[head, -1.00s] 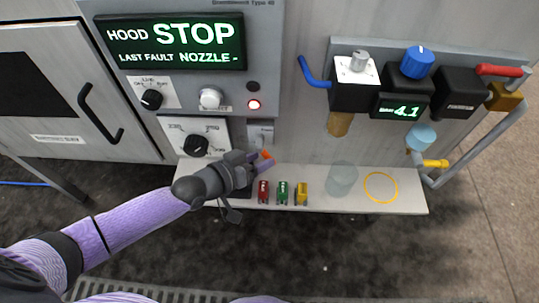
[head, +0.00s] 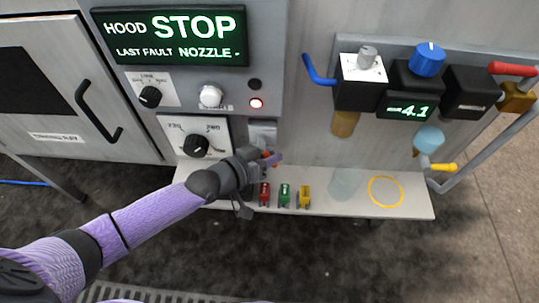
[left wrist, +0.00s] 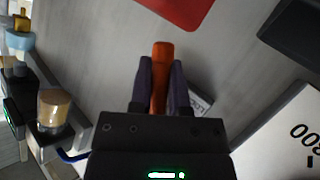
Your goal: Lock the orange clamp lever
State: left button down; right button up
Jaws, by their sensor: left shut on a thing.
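The orange clamp lever (left wrist: 160,80) stands between the two purple fingers of my left gripper in the left wrist view. My left gripper (left wrist: 157,88) is shut on it, with a finger on each side, and the lever's top end sticks out beyond the fingertips. In the head view my left gripper (head: 272,161) is at the lower edge of the grey panel, just above the shelf. Only a small bit of the orange lever (head: 267,154) shows there; the gripper hides the rest and the clamp's base. My right gripper is not in view.
Red (head: 265,194), green (head: 284,196) and yellow (head: 305,197) small pieces stand on the shelf (head: 410,206) right below the gripper. A dial (head: 196,146) sits left of it. A translucent cylinder (head: 345,184) and a yellow ring (head: 385,191) are farther right.

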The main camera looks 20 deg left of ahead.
pick_arm(q)
jog(key=shift+r+p, duration=0.25)
jog(key=shift+p, duration=0.2)
jog(key=m+g+y+p, duration=0.1)
jog(key=p, duration=0.2)
jog(key=a+m+y+p, duration=0.1)
jog(key=y+p, duration=0.1)
jog(key=p, duration=0.2)
jog(key=shift+s+a+r+g, duration=0.1)
jog(key=shift+a+g, duration=0.05)
jog(key=shift+g, duration=0.25)
jog(key=shift+s+a+f+y+p, duration=0.1)
jog(key=shift+a+f+y+p, duration=0.15)
jog(key=shift+f, duration=0.3)
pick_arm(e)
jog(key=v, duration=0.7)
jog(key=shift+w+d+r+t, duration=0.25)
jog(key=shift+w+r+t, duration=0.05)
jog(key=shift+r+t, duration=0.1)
pick_arm(q)
jog(key=c, duration=0.8)
grip_release()
jog(key=shift+o, duration=1.1)
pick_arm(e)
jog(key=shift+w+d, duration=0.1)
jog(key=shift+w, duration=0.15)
